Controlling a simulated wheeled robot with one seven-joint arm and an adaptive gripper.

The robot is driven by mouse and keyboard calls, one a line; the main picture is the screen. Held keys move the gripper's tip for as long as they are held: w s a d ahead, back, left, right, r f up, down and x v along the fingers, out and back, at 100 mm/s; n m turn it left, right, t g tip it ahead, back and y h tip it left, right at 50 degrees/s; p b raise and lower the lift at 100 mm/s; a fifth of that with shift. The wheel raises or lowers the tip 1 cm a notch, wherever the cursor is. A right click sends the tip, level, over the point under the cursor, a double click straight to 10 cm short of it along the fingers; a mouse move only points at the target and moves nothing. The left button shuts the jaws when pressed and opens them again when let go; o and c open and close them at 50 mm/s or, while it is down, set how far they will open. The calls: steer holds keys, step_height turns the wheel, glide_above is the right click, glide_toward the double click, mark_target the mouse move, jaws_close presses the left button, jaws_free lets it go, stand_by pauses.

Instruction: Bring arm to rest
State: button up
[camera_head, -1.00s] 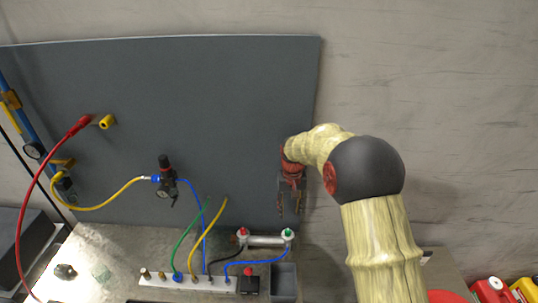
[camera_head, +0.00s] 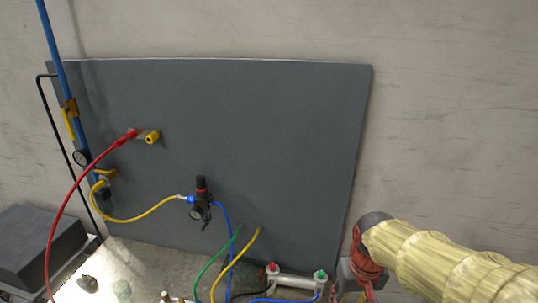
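My arm (camera_head: 450,265), with pale segmented covers, reaches in from the lower right. My gripper (camera_head: 352,292) hangs at its end by the bottom edge, below a red wrist section (camera_head: 364,256). The fingertips are cut off or too small to read, so I cannot tell whether it is open or shut. It is to the right of the cylinder fitting (camera_head: 296,281) with red and green caps. Nothing is seen held in it.
A grey panel (camera_head: 250,130) stands against the wall. It carries a black regulator (camera_head: 201,200) and a yellow fitting (camera_head: 152,137). Red (camera_head: 73,187), yellow, green and blue hoses loop over the bench (camera_head: 150,262). A dark box (camera_head: 40,245) is at left. The wall at upper right is clear.

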steer(key=s+r+t+b, duration=0.1)
steer(key=s+t+b, duration=0.3)
steer(key=s+b, duration=0.3)
steer(key=s, duration=0.3)
steer(key=shift+s, duration=0.4)
